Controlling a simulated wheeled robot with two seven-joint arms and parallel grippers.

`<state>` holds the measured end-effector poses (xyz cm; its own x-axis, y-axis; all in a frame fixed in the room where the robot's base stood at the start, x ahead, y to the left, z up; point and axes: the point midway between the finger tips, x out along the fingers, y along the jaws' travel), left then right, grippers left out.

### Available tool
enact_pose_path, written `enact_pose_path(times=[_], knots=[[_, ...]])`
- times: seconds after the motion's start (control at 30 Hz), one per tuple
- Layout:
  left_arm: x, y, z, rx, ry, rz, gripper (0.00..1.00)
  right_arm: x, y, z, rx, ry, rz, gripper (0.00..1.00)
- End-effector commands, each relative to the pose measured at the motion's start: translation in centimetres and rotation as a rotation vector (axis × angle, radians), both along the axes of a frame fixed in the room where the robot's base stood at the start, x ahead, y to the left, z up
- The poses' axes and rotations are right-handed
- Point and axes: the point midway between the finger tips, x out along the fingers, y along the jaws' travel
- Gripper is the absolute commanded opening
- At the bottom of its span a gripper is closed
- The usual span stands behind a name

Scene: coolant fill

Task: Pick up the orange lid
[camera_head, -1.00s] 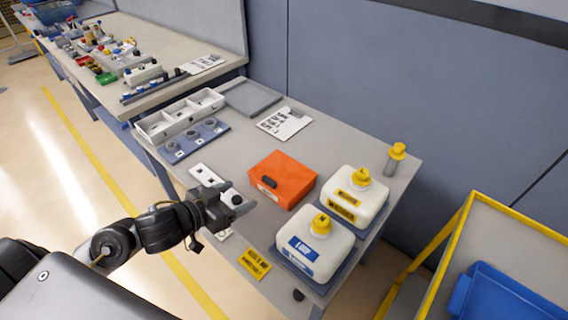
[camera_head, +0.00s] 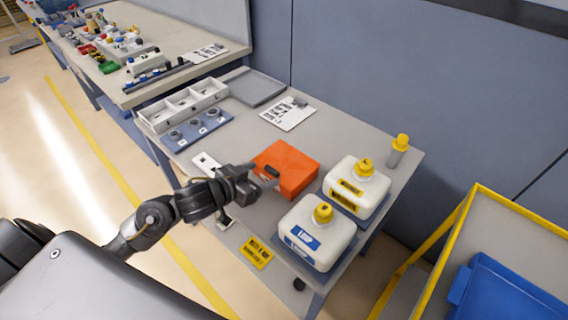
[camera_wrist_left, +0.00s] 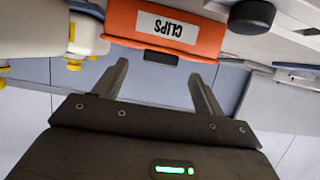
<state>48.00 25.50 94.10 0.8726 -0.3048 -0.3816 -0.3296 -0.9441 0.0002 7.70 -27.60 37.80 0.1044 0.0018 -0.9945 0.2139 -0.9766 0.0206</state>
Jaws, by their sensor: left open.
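The orange lid (camera_head: 288,158) is the top of an orange box on the near bench, with a dark handle (camera_head: 272,172) at its near left edge. In the left wrist view the orange box (camera_wrist_left: 120,22) appears upside down, with a white CLIPS label (camera_wrist_left: 167,27) and the dark handle (camera_wrist_left: 160,58) below it. My left gripper (camera_head: 262,181) is at the near left side of the box. In the wrist view its two fingers (camera_wrist_left: 160,78) are spread, with the handle seen beyond and between them, and nothing is held. My right gripper is not in view.
Two white jugs with yellow caps, a near one (camera_head: 310,245) and a far one (camera_head: 345,200), stand close right of the box. A grey bottle with a yellow top (camera_head: 398,150) stands at the back right. A white compartment tray (camera_head: 180,108) lies at the left. The bench middle is clear.

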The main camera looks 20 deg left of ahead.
Motion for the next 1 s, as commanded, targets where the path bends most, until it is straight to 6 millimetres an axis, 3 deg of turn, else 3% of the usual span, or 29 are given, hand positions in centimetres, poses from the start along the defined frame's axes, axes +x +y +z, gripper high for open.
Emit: enact_pose_path(times=[0.2,0.5,0.87,1.0], knots=[[2.5,-0.8,-1.1,-0.001,-0.001,0.003,0.71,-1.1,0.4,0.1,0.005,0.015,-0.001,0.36],[2.9,-1.0,-1.3,0.002,-0.001,0.001,0.7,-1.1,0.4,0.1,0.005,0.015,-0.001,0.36],[2.8,-1.0,-1.2,0.002,-0.001,0.001,0.22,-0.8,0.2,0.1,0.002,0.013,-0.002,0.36],[2.8,-1.0,-1.2,0.001,-0.002,0.001,0.21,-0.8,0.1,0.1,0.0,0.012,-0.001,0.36]])
